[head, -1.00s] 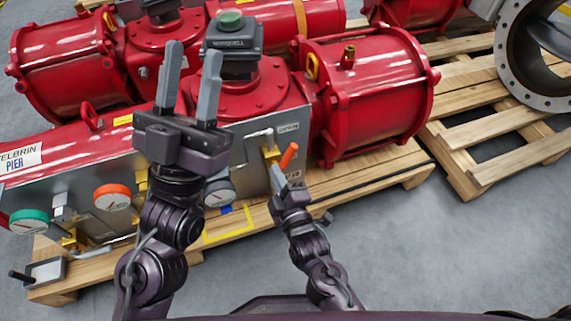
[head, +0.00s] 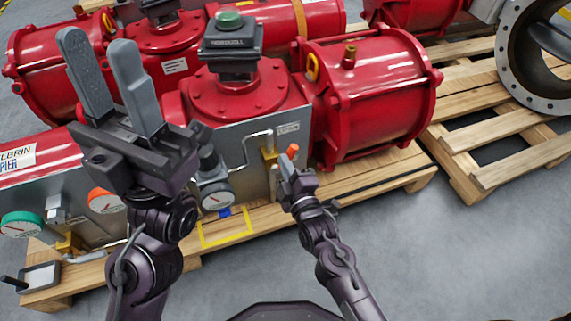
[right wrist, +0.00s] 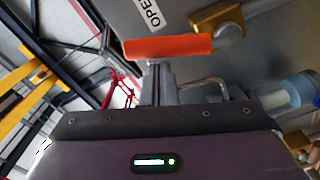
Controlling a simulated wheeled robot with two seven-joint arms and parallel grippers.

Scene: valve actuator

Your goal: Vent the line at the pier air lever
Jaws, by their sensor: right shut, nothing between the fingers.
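The pier air lever has an orange handle (head: 292,152) on a brass valve (head: 269,158), on the grey panel of the red actuator labelled PIER. In the right wrist view the orange handle (right wrist: 168,47) lies across the picture, just beyond the fingertips, with the brass valve body (right wrist: 217,24) to its right. My right gripper (head: 282,164) is shut and empty beside the handle, hiding its lower part in the head view. I cannot tell whether the fingers touch it. My left gripper (head: 97,45) is open and empty, raised in front of the actuator's left part.
Gauges with green (head: 21,223), orange (head: 106,201) and grey (head: 217,196) rims line the panel. A bent metal tube (head: 256,136) runs to the valve. The actuator sits on a wooden pallet (head: 370,186). A white plate starting OPE (right wrist: 150,14) is near the handle.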

